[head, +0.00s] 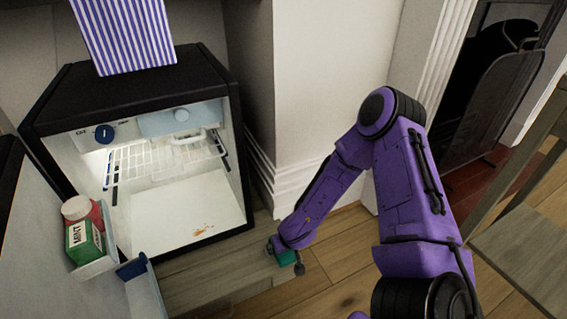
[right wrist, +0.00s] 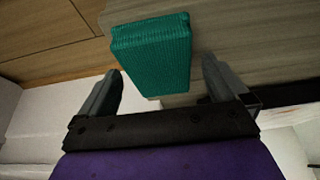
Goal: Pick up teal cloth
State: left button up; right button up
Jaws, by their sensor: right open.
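The teal cloth (right wrist: 152,55) is a folded, ribbed block in the right wrist view, in front of and between my right gripper's (right wrist: 160,85) two fingers. The fingers are spread apart, one on each side of its near end, and I see no contact. In the head view only a small piece of the cloth (head: 286,258) shows beside my right gripper (head: 285,256), low over the wooden floor by the open fridge. The arm hides the rest. My left gripper is not in view.
The open mini fridge (head: 180,200) stands left of the cloth, its door (head: 60,270) swung out with a bottle and a green box on its shelf. A white wall (head: 315,100) stands behind. A wooden chair or table (head: 525,250) is at right. Floor (head: 330,275) is clear in front.

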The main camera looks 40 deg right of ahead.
jog(key=shift+f, duration=0.25)
jog(key=shift+c, duration=0.3)
jog(key=c, duration=0.9)
jog(key=shift+r, duration=0.1)
jog(key=shift+r, duration=0.35)
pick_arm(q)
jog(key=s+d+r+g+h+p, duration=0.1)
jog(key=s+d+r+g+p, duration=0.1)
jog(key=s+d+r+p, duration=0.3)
pick_arm(e)
notch_tip(320, 180, up, 4)
jog(key=shift+f, duration=0.15)
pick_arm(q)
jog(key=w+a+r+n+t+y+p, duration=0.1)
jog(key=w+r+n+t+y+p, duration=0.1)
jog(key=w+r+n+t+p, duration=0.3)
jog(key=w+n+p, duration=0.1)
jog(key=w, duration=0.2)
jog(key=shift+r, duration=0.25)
pick_arm(e)
notch_tip(320, 180, up, 6)
jog(key=shift+f, duration=0.1)
